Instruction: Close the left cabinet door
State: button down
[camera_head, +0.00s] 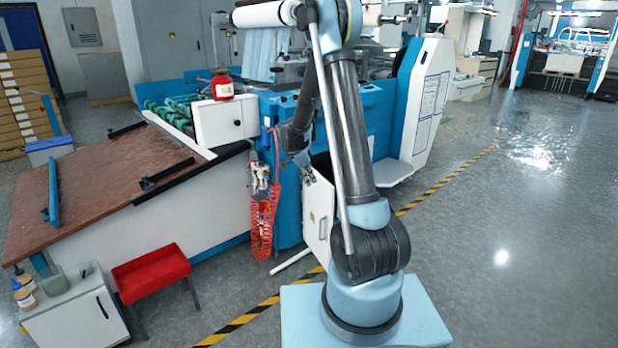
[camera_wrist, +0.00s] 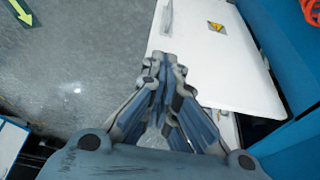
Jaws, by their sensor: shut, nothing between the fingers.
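The left cabinet door (camera_head: 318,222) is a white panel that stands swung out from the lower part of the blue machine (camera_head: 288,205), so it is open. Part of it is hidden behind my arm. In the wrist view the white door (camera_wrist: 235,75) fills the upper right, with a yellow warning label and a long grey handle. My gripper (camera_head: 311,176) hangs down at the top of the door. In the wrist view the fingertips of my gripper (camera_wrist: 163,58) are together and empty, overlapping the door's near-left part. I cannot tell whether they touch it.
A red coiled hose (camera_head: 262,225) hangs on the machine left of the door. A brown-topped table (camera_head: 100,185), a red stool (camera_head: 152,272) and a small white cabinet (camera_head: 75,318) stand to the left. Grey floor is clear to the right, beyond a yellow-black stripe (camera_head: 440,183).

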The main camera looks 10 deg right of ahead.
jog(key=w+d+f, duration=0.2)
jog(key=d+f, duration=0.3)
jog(key=shift+d, duration=0.35)
